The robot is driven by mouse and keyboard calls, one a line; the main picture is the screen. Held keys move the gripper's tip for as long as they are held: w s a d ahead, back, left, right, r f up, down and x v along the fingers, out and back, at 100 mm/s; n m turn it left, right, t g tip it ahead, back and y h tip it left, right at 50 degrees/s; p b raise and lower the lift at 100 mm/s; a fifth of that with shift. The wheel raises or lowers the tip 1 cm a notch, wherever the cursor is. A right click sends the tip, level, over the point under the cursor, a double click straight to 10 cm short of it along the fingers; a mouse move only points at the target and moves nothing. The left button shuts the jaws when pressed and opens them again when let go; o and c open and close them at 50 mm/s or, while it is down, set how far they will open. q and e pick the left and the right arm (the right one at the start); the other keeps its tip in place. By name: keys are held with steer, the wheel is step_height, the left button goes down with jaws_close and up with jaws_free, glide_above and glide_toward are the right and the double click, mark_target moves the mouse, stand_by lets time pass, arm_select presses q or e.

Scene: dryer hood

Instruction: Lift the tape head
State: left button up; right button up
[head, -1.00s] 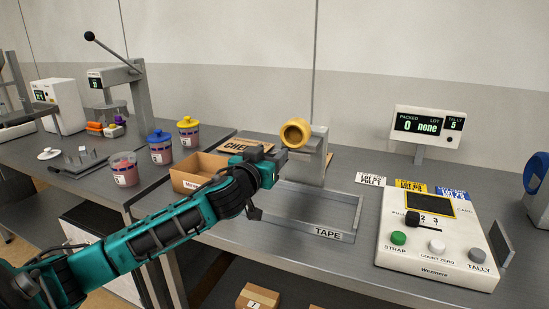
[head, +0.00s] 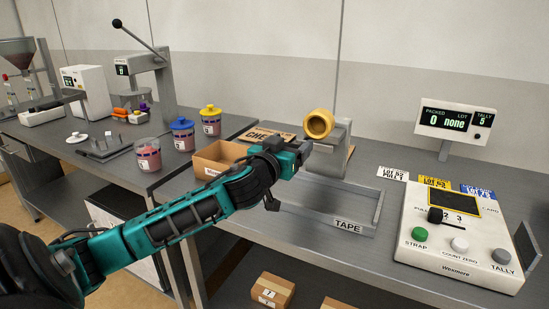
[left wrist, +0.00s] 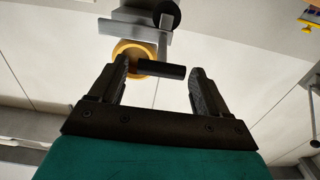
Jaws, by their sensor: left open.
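The tape head stands at the back of the tape station in the head view. It has a yellow tape roll (head: 318,124) on a grey arm and post (head: 338,147). In the left wrist view the roll (left wrist: 131,47) shows beyond my fingers, with a black bar-shaped handle (left wrist: 161,71) in line with the gap between the fingertips. My left gripper (head: 312,147) is just in front of the tape head and below the roll. Its jaws are open, and nothing is clamped in them. Whether a finger touches the handle cannot be told. My right gripper is not in view.
A grey tray frame marked TAPE (head: 348,226) lies in front of the tape head. An open cardboard box (head: 217,158) is left of my gripper. The white control panel (head: 460,235) and display (head: 455,121) stand at the right. Lidded tubs (head: 182,135) stand at the left.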

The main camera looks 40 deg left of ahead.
arm_select(q)
steer(key=b+v, duration=0.1)
steer(key=v, duration=1)
steer(key=shift+s, duration=0.3)
steer(key=s+d+f+m+g+h, duration=0.1)
steer(key=s+d+f+g+h, duration=0.15)
steer(key=f, duration=0.75)
steer(key=s+d+f+m+g+h, duration=0.1)
steer(key=d+f+m, duration=0.15)
steer(key=f, duration=0.75)
steer(key=s+d+f+m+g+h, duration=0.1)
steer(key=s+d+f, duration=0.3)
steer(key=d+f, duration=0.3)
steer(key=s+d+f+m+g+h, duration=0.1)
steer(key=s+d+f+g+h, duration=0.1)
steer(key=s+d+f, duration=0.3)
step_height(320, 180, down, 3)
steer(key=shift+d+f, duration=0.1)
steer(key=shift+d, duration=1)
